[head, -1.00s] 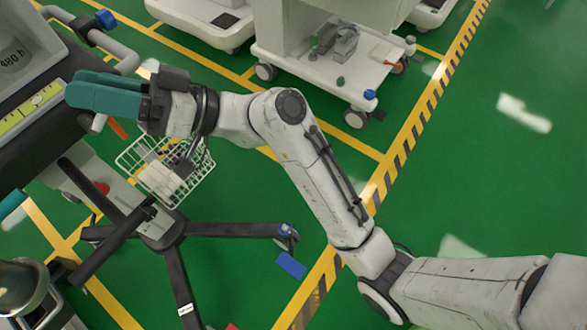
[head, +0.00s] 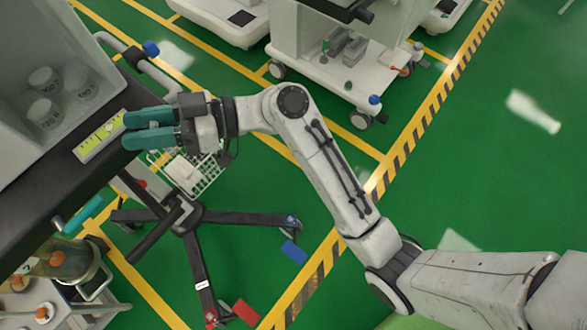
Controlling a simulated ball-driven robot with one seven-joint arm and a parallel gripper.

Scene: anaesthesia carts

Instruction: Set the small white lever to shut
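I cannot make out a small white lever for certain in the head view. My gripper (head: 136,130), with two teal fingers pointing left, is above the floor beside the dark edge of the left cart's top (head: 60,165). The fingers lie close together in this view, and I cannot tell how wide the gap between them is. Nothing is clearly seen between them. Their tips are near a white strip with a yellow-green face (head: 100,137) on the cart's edge, and I cannot tell whether they touch it.
Pale jars (head: 45,82) stand in a grey bin on the left cart. A teal handle (head: 85,214) sticks out below its edge. A white wire basket (head: 190,172) and a black wheeled base (head: 190,215) are beneath. Another white cart (head: 310,45) stands behind. Green floor is open at right.

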